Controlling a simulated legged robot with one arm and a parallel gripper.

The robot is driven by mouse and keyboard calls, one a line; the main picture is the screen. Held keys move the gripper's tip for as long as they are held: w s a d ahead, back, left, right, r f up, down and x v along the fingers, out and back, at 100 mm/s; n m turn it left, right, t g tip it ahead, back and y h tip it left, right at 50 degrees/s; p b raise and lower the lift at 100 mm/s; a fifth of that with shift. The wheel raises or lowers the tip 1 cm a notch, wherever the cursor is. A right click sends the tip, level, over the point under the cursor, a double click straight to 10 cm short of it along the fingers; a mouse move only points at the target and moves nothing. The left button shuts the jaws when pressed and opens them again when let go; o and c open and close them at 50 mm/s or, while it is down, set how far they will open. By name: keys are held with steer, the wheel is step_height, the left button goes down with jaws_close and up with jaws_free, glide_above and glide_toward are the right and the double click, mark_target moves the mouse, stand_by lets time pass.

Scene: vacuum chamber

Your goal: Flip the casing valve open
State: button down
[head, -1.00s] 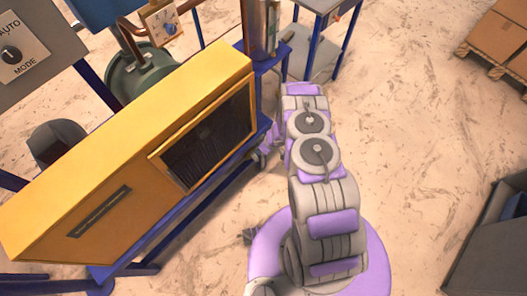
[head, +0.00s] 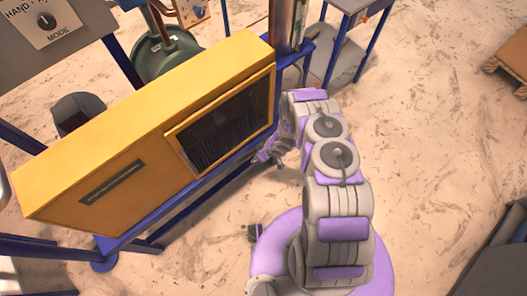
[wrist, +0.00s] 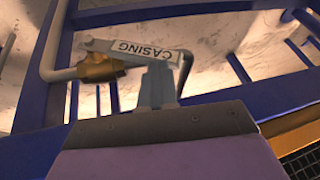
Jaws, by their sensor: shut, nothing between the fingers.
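The casing valve shows in the wrist view, with a brass body (wrist: 98,67) on a grey pipe and a flat grey lever (wrist: 140,52) labelled CASING. The lever runs from above the brass body to the right, where its end bends down. My gripper (wrist: 160,72) is shut and empty, its grey fingers pointing up to the lever's underside near the middle. I cannot tell whether they touch it. In the head view my gripper (head: 264,156) is low beside the yellow cabinet's right side, and the valve cannot be made out there.
The yellow cabinet (head: 120,125) with a dark window stands on a blue frame (head: 160,230) left of my arm. Blue bars (wrist: 235,100) surround the valve in the wrist view. A mode panel (head: 50,25) is at upper left. The floor to the right is mostly clear.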

steer(key=a+f, duration=0.1)
steer(key=s+a+f+p, duration=0.1)
steer(key=f, duration=0.1)
steer(key=s+a+f, duration=0.1)
steer(key=shift+s+f, duration=0.1)
steer(key=shift+f, duration=0.25)
steer(key=shift+s+f+t+h+p, duration=0.15)
steer(key=shift+t+h+p, duration=0.15)
steer(key=shift+h+p, duration=0.1)
steer(key=shift+s+f, duration=0.2)
steer(key=shift+f, duration=0.05)
steer(key=shift+s+f, duration=0.15)
steer(key=shift+s, duration=0.05)
stand_by(0.3)
steer(key=s+a+r+p, duration=0.4)
steer(key=s+r, duration=0.2)
steer(key=r, duration=0.3)
steer(key=shift+s+a+p, duration=0.3)
steer(key=shift+s, duration=0.1)
